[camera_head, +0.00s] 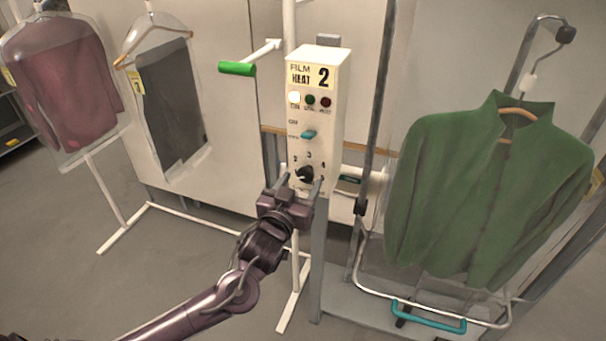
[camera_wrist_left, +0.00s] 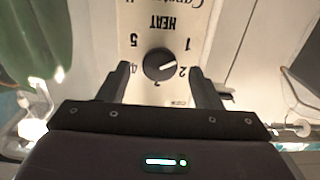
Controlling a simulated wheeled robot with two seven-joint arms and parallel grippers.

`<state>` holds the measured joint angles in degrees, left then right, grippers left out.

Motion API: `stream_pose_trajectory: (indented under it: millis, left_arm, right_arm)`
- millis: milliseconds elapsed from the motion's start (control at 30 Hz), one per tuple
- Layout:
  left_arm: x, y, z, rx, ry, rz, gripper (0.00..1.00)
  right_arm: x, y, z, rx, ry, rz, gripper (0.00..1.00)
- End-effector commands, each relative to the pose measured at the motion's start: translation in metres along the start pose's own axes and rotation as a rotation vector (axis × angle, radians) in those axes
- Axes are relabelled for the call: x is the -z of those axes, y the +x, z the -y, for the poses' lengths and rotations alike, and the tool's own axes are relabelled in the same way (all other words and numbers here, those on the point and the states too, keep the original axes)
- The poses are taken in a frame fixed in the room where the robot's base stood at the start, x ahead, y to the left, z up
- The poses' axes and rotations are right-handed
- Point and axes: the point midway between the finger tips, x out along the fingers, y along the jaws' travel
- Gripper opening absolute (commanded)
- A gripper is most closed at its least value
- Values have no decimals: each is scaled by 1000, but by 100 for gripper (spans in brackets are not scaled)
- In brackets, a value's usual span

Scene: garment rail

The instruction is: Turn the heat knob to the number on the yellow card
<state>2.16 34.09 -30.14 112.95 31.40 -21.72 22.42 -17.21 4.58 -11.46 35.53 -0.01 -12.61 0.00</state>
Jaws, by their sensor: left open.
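The yellow card (camera_head: 312,77) at the top of the white control box (camera_head: 335,120) reads "HEAT" with a large 2. The dark round heat knob (camera_head: 306,174) is low on the box's front. In the left wrist view the dial appears upside down, and the knob (camera_wrist_left: 159,64) has a white pointer mark directed roughly at the 2. My left gripper (camera_head: 301,181) is open in front of the dial. In the left wrist view its fingers (camera_wrist_left: 159,84) stand on either side of the knob, visibly apart from it. My right gripper is not in view.
A teal switch (camera_head: 308,134) and several lamps sit above the knob. A green-handled lever (camera_head: 237,68) extends left of the box. A green jacket (camera_head: 480,190) hangs at right; bagged garments (camera_head: 70,85) hang at left.

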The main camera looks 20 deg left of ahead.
Motion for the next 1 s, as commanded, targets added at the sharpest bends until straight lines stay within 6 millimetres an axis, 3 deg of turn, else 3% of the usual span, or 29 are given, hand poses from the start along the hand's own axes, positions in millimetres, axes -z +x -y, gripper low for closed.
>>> stream_pose_trajectory:
  millis: [200, 500, 833, 1000]
  left_arm:
    - [1, 21, 0, 0, 0, -1, 59]
    - [-1, 23, 0, -1, 0, 0, 59]
    - [-1, 23, 0, -1, 1, 0, 16]
    - [0, 23, 0, -1, 8, 0, 15]
  right_arm:
    - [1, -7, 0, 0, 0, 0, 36]
    - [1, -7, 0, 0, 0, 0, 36]
    - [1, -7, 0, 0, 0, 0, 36]
    - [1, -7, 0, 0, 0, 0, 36]
